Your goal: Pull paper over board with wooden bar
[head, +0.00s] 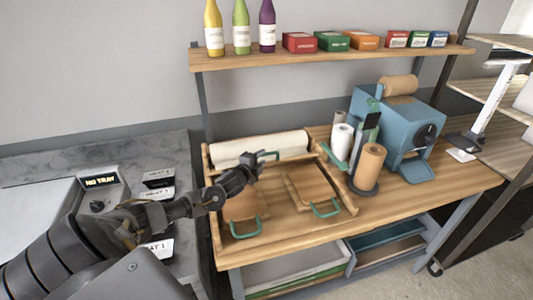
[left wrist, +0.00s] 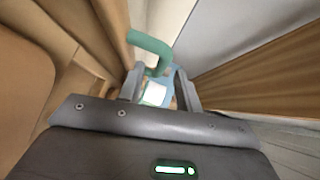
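The white paper roll (head: 262,148) lies across the back of a wooden frame on the bench. A wooden bar seems to run along the roll's front edge, largely hidden by it and my arm. A green handle (head: 268,155) stands by the roll and also shows in the left wrist view (left wrist: 150,44). My left gripper (head: 254,168) is at this handle; its fingers (left wrist: 160,82) are apart, with the handle at or just past their tips. Contact is unclear. Two wooden boards, left (head: 240,208) and right (head: 308,184), have green front handles. My right gripper is not in view.
A second green handle (head: 334,159) lies by the frame's right side. Upright rolls, one brown (head: 369,168) and one white (head: 342,141), and a blue machine (head: 398,120) stand to the right. A shelf (head: 340,52) with bottles and boxes is above.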

